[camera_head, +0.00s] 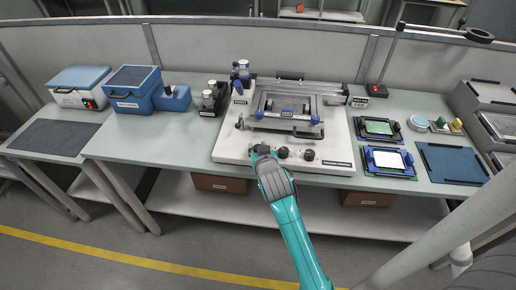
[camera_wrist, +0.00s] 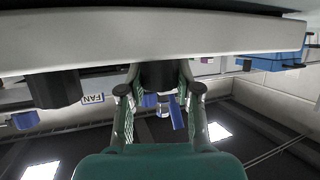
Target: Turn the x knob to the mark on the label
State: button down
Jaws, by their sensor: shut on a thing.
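The white machine (camera_head: 232,152) stands on the bench with a row of dark knobs along its front. A middle knob (camera_head: 283,152) and a right knob (camera_head: 309,155) are free. Another knob (camera_wrist: 55,89) shows at left in the wrist view.
A framed stage (camera_head: 287,129) with a handle sits on the machine. Blue boxes (camera_head: 133,89) and small bottles (camera_head: 209,101) stand to the left. Boards in trays (camera_head: 388,172) lie close on the right. The floor in front is clear.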

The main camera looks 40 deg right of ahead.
jog(key=shift+n+t+y, duration=0.4)
jog(key=shift+n+y, duration=0.4)
jog(key=shift+y, duration=0.3)
jog(key=c, duration=0.8)
grip_release()
jog(key=v, duration=1.2)
jog(key=shift+f, duration=0.1)
jog(key=shift+a, duration=0.1)
